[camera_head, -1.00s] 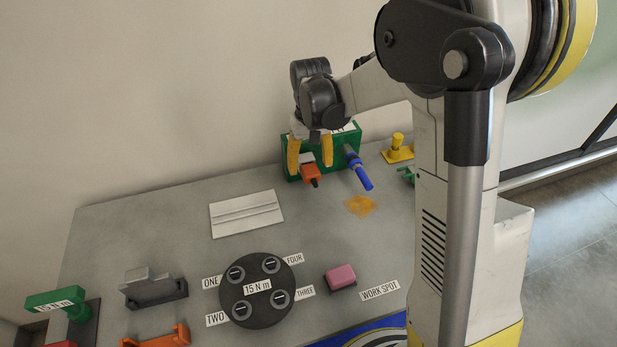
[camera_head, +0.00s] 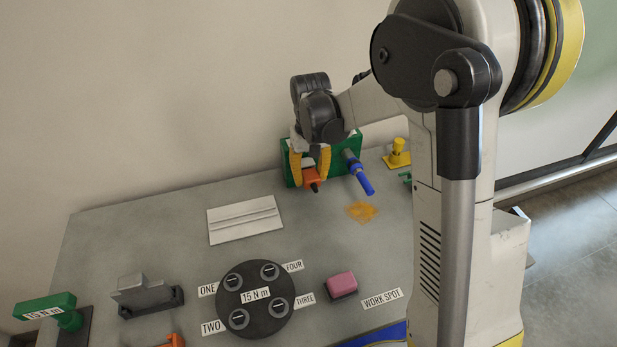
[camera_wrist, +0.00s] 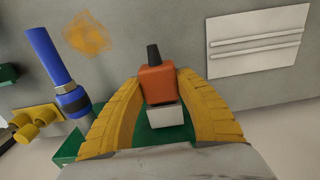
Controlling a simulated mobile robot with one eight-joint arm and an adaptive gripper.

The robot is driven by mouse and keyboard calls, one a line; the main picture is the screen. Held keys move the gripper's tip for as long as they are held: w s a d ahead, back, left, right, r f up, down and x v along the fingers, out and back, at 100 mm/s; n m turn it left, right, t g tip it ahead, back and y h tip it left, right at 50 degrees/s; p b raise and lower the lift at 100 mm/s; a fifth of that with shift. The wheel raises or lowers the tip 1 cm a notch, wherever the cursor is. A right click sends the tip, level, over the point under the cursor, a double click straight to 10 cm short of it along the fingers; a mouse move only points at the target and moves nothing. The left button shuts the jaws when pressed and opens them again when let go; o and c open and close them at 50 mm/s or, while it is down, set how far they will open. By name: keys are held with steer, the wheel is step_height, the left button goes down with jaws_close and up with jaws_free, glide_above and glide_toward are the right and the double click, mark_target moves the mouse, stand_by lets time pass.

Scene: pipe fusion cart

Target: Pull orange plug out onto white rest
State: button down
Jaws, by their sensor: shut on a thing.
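The orange plug (camera_head: 311,178) sits at the front of the green box (camera_head: 346,155), between the yellow fingers of my gripper (camera_head: 310,176). In the wrist view the orange plug (camera_wrist: 158,84) has a dark stub on its outer end and a light grey block behind it at the green box (camera_wrist: 148,136). My gripper (camera_wrist: 160,100) is shut on the plug, with a curved finger on either side. The white rest (camera_head: 245,219) is a flat plate with ridges, lying on the table to the left and nearer; it also shows in the wrist view (camera_wrist: 260,42). Fingers hide part of the box.
A blue plug (camera_head: 358,174) sticks out of the green box right of the orange one. A yellow fitting (camera_head: 397,153) stands further right. An orange patch (camera_head: 362,211) marks the table. A black disc (camera_head: 255,303) and pink block (camera_head: 341,285) are nearer. Table between plug and rest is clear.

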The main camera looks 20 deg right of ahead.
steer(key=shift+s, duration=0.2)
steer(key=shift+s, duration=2.85)
